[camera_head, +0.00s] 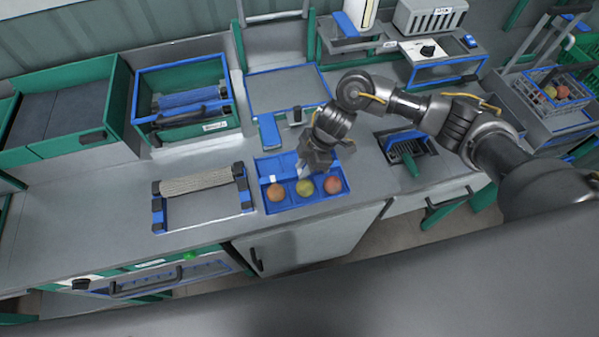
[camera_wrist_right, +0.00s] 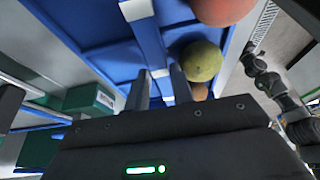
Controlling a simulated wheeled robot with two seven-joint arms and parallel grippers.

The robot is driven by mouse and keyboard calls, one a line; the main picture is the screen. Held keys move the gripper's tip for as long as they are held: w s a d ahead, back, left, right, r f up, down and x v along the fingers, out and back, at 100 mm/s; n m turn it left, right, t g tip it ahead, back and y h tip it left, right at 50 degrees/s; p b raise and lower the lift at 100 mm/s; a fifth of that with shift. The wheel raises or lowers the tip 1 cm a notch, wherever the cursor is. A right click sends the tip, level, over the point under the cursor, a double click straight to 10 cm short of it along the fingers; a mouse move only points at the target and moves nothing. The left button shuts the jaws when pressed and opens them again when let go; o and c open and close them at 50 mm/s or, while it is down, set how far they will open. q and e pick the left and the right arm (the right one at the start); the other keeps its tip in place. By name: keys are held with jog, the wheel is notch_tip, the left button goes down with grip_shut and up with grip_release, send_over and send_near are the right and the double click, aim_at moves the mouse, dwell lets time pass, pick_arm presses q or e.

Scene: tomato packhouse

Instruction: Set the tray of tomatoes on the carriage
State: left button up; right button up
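The blue tray (camera_head: 330,203) lies on the grey counter at centre, with several compartments. Its front row holds an orange tomato (camera_head: 275,192), a yellow-green tomato (camera_head: 305,187) and a reddish tomato (camera_head: 332,184). My right gripper (camera_head: 304,170) points down over the tray's middle. In the right wrist view its two fingers (camera_wrist_right: 158,75) stand on either side of a blue bar of the tray (camera_wrist_right: 150,42); I cannot tell whether they press it. The yellow-green tomato (camera_wrist_right: 201,60) is beside the right finger. I cannot tell for sure which fixture is the carriage. My left gripper is out of view.
A blue-edged grey plate (camera_head: 290,92) lies behind the tray. A frame with a pale roller (camera_head: 197,181) stands to its left. Green bins (camera_head: 185,77) are at the back left, a scale (camera_head: 428,52) at the back right.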

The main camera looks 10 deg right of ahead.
jog(key=shift+a+f, duration=0.2)
jog(key=shift+f, duration=0.4)
grip_shut()
jog(key=shift+r, duration=0.15)
jog(key=shift+r, duration=0.65)
jog(key=s+r, duration=0.1)
jog(key=r, duration=0.1)
jog(key=s+a+r, duration=0.1)
jog(key=r, duration=0.2)
jog(key=s+a+r, duration=0.1)
jog(key=s+r, duration=0.1)
jog(key=shift+s+a+r, duration=0.1)
jog(key=shift+a+r, duration=0.05)
jog(key=shift+r, duration=0.05)
jog(key=s+a+r+b, duration=0.1)
jog(key=s+a+r, duration=0.3)
jog(key=s, duration=0.4)
jog(key=shift+s, duration=0.15)
